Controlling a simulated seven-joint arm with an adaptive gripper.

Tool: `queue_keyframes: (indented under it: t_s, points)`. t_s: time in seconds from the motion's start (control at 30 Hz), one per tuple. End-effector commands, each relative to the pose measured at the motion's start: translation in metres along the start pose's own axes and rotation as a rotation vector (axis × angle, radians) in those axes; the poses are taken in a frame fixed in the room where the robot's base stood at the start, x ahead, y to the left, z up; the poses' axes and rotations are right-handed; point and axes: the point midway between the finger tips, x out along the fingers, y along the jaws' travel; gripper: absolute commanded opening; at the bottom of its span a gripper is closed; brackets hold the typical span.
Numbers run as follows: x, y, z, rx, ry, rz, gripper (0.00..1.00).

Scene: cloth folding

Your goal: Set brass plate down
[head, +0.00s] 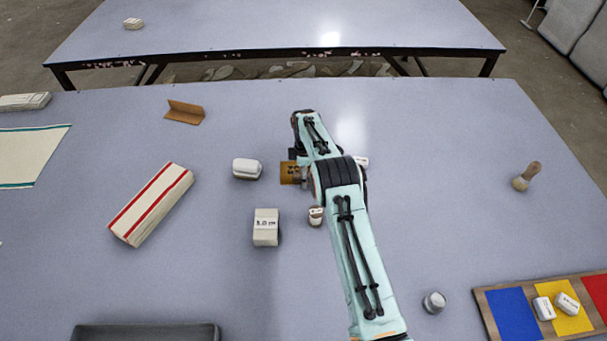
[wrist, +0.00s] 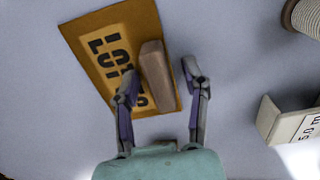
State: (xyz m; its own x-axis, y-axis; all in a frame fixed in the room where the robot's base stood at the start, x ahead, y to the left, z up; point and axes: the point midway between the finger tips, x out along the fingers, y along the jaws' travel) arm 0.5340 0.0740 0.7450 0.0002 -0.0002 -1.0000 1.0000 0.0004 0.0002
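The brass plate (wrist: 105,50) shows in the wrist view as a flat gold-brown sheet with dark stencilled letters and a brown bar-shaped handle (wrist: 153,75) on it. In the head view a part of the plate (head: 290,172) shows left of my arm, and the rest is hidden by it. My gripper (wrist: 160,72) has its two fingers apart, one on each side of the handle. A gap shows between the right finger and the handle; the left finger is close to it. I cannot tell whether the plate touches the table.
White blocks (head: 247,169) and (head: 265,227) stand left of my arm. A red-striped folded cloth (head: 152,204) and a brown angle piece (head: 184,112) lie further left. A brush (head: 526,176) and a coloured board (head: 512,312) are at right. The table's right middle is clear.

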Motion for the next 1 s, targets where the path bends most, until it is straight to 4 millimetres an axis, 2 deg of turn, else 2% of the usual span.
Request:
queue_keyframes:
  t_s: [0.2, 0.3, 0.37, 0.7, 0.83, 1.0]
  points:
    - [-0.001, 0.000, 0.000, 0.000, 0.000, 0.000, 0.45]
    - [-0.009, 0.001, 0.000, 0.000, 0.001, 0.002, 0.45]
    - [-0.018, 0.001, 0.000, 0.000, 0.000, 0.003, 0.45]
    - [-0.094, 0.001, 0.000, 0.000, 0.001, 0.004, 0.45]
    - [-0.113, 0.001, 0.000, 0.000, 0.001, 0.002, 0.45]
    - [-0.123, 0.000, 0.000, -0.001, 0.000, 0.000, 0.45]
